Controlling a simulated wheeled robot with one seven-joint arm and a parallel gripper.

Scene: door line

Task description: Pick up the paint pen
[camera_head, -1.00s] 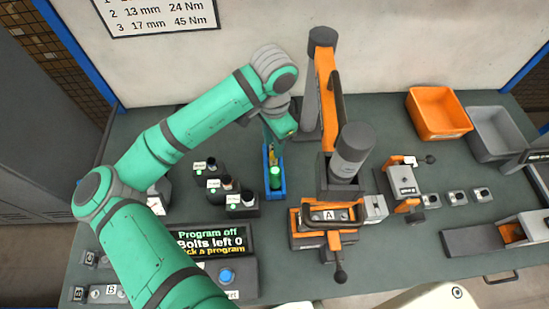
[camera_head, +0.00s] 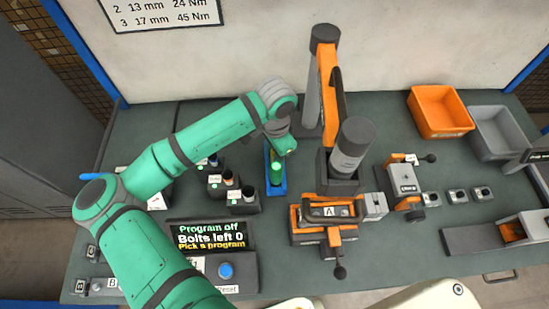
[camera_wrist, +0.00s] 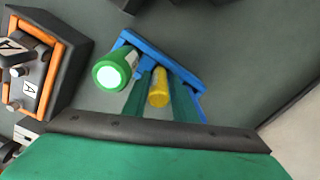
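The yellow pen-like item, which looks like the paint pen (camera_wrist: 158,88), stands in a narrow blue tray (camera_wrist: 191,76) in the wrist view. A green bottle with a pale top (camera_wrist: 112,74) stands in the same tray, just left of it. My gripper (camera_wrist: 163,84) reaches down over the tray with one green finger on each side of the yellow pen. The fingers look apart; contact with the pen is not clear. In the head view the green bottle (camera_head: 276,173) shows in the blue tray (camera_head: 275,188), while my gripper (camera_head: 279,146) largely hides the pen.
Dark holders with small bottles (camera_head: 222,184) stand left of the tray. An orange-and-grey upright tool stand (camera_head: 327,85) is close on the right. A clamp fixture marked A (camera_head: 322,221) sits front right. Orange (camera_head: 440,110) and grey bins are at the back right.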

